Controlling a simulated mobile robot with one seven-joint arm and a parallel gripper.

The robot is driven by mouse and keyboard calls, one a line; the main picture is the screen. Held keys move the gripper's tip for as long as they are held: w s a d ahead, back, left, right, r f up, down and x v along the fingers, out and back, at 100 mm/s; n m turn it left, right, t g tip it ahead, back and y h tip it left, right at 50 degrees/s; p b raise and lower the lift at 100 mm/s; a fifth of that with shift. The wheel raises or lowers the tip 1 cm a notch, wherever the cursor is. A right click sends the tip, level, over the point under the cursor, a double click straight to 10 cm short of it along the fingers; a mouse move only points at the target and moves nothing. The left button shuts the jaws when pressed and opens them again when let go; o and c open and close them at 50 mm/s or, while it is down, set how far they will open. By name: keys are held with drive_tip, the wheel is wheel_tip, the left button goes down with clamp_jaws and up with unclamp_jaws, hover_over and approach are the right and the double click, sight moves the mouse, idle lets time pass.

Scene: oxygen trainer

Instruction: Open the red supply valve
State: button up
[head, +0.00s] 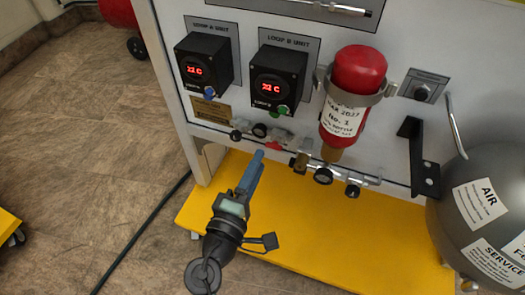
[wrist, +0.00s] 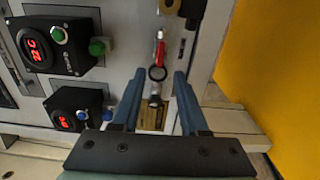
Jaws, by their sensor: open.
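The red supply valve (head: 273,146) shows as a small red handle on the lower edge of the white panel, beneath the second display box. In the wrist view the red handle (wrist: 160,48) lies beyond the fingertips, near the line between them, with a dark ring just below it. My gripper (head: 257,155) points up at the panel's lower edge, close to the valve. In the wrist view my gripper (wrist: 157,75) has its two blue fingers apart with nothing held between them. I cannot tell whether a finger touches the valve.
Two display boxes (head: 202,66) (head: 281,79) with knobs sit above. A red cylinder (head: 358,70) is strapped to the panel at right, with gauges and brass fittings below. A black bracket (head: 416,155) and grey tank (head: 475,215) stand further right. A yellow platform (head: 300,235) lies below.

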drive_tip(key=p+v, duration=0.1)
drive_tip(key=v, duration=0.7)
drive_tip(key=shift+s, duration=0.4)
drive_tip(key=shift+a, duration=0.15)
